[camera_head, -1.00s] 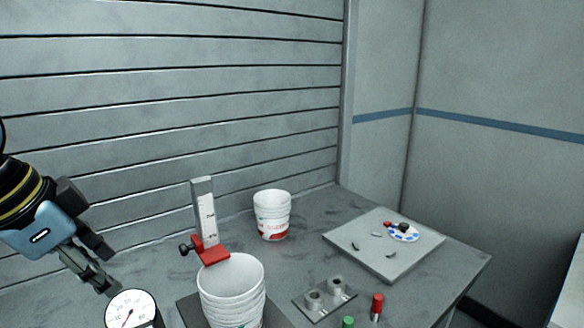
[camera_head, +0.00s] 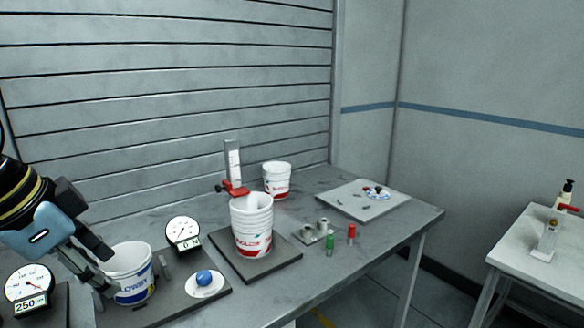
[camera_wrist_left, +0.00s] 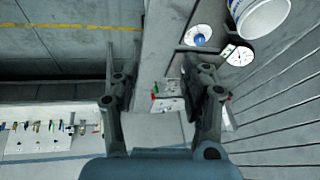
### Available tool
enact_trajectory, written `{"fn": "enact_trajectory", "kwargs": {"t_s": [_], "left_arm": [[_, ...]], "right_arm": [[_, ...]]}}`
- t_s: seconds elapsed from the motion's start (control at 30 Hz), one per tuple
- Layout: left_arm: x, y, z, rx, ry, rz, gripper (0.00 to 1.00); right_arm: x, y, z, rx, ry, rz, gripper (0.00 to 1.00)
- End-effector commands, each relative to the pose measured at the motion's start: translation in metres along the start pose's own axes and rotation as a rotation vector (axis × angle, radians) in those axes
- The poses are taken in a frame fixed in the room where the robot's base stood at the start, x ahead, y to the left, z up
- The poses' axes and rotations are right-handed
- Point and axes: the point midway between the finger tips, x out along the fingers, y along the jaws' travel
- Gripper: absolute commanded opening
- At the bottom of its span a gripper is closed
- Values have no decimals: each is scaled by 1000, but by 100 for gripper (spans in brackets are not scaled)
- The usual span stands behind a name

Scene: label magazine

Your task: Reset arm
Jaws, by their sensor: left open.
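My left gripper (camera_head: 106,270) comes in from the left in the head view. Its fingers are apart, with nothing seen between them. In the picture it overlaps the left side of a white bucket with blue print (camera_head: 136,277); I cannot tell whether it touches it. In the left wrist view the open gripper (camera_wrist_left: 153,75) spans above the table edge and floor. A white bucket (camera_wrist_left: 262,14) is at the top right there, apart from the fingers. My right gripper is not in view.
Stacked white buckets (camera_head: 252,222) stand on a dark plate, near a red-and-grey stand (camera_head: 234,170). A dial gauge (camera_head: 183,232) and a blue ball button (camera_head: 204,277) are close by. A second dial (camera_head: 28,285) is at left. A side table (camera_head: 535,255) stands at right.

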Motion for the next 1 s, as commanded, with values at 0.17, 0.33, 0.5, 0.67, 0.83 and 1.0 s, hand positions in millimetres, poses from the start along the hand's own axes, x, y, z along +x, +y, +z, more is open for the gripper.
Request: {"fn": "enact_trajectory", "kwargs": {"t_s": [0.17, 0.33, 0.5, 0.67, 0.83, 1.0], "left_arm": [[26, 12, 17, -6, -18, 23, 46], [52, 25, 35, -21, -50, 60, 46], [94, 40, 62, -52, -109, 115, 46], [149, 56, 96, -103, -171, 167, 46], [240, 83, 155, -206, -257, 216, 46], [340, 122, 233, -335, -350, 230, 46]], "right_arm": [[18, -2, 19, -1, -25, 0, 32], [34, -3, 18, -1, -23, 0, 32], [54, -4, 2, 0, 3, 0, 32], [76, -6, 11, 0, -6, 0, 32], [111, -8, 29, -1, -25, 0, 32], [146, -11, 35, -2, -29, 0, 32]]}}
